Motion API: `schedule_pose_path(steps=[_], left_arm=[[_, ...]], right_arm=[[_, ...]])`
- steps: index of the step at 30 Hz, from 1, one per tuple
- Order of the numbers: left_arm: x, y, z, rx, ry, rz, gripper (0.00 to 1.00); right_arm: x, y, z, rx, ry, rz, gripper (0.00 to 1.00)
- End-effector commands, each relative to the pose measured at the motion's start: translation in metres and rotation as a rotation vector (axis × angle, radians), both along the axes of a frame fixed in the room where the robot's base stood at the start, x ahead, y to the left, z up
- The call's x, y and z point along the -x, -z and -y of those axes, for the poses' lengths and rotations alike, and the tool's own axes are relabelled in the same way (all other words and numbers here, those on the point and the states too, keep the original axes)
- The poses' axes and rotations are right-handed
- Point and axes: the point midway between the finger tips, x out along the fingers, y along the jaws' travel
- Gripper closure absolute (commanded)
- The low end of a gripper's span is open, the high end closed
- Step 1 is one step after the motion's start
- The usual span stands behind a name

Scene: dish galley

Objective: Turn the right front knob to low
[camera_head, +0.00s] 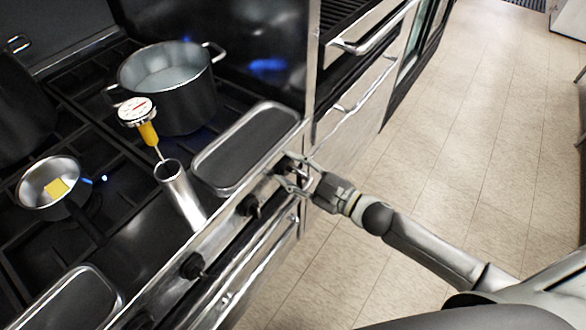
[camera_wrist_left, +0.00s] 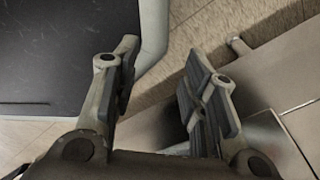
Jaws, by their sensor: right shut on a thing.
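My right gripper (camera_head: 292,179) reaches in from the right in the head view and is shut on the right front knob (camera_head: 284,166) at the right end of the stove's front panel. The fingers cover most of that knob, so its setting cannot be read. Two other dark knobs, the middle one (camera_head: 248,205) and one nearer (camera_head: 192,265), sit apart from the gripper along the same panel. My left gripper (camera_wrist_left: 165,85) shows only in the left wrist view, with its fingers spread and nothing between them.
On the stove (camera_head: 130,250) stand a large pot (camera_head: 172,95) over a blue flame, a small pan (camera_head: 47,182) with a yellow piece, a metal cylinder (camera_head: 180,195) with a dial thermometer (camera_head: 137,112) leaning above it, and a dark tray (camera_head: 246,150). Tiled floor (camera_head: 470,130) is clear at right.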

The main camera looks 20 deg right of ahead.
Motion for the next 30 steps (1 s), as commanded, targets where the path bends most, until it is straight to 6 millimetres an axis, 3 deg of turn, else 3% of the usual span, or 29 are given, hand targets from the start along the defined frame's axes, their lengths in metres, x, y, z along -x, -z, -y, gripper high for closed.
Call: schedule_pose_path(steps=[6,7,11,23,30], left_arm=[[0.0,0.0,0.0,0.0,0.0,0.0,0.6],[0.0,0.0,0.0,0.0,0.0,0.0,0.6],[0.0,0.0,0.0,0.0,0.0,0.0,0.6],[0.001,0.0,-0.001,-0.001,-0.001,-0.001,0.6],[0.0,0.0,0.0,0.0,0.0,-0.001,0.6]], right_arm=[[0.0,-0.001,-0.001,-0.002,-0.001,0.001,0.8],[0.0,-0.001,-0.001,-0.002,-0.001,0.001,0.53],[0.0,0.0,0.0,-0.003,-0.001,0.0,0.37],[0.003,0.001,0.002,-0.001,0.001,-0.002,0.36],[0.028,0.001,0.021,0.0,-0.001,-0.005,0.36]])
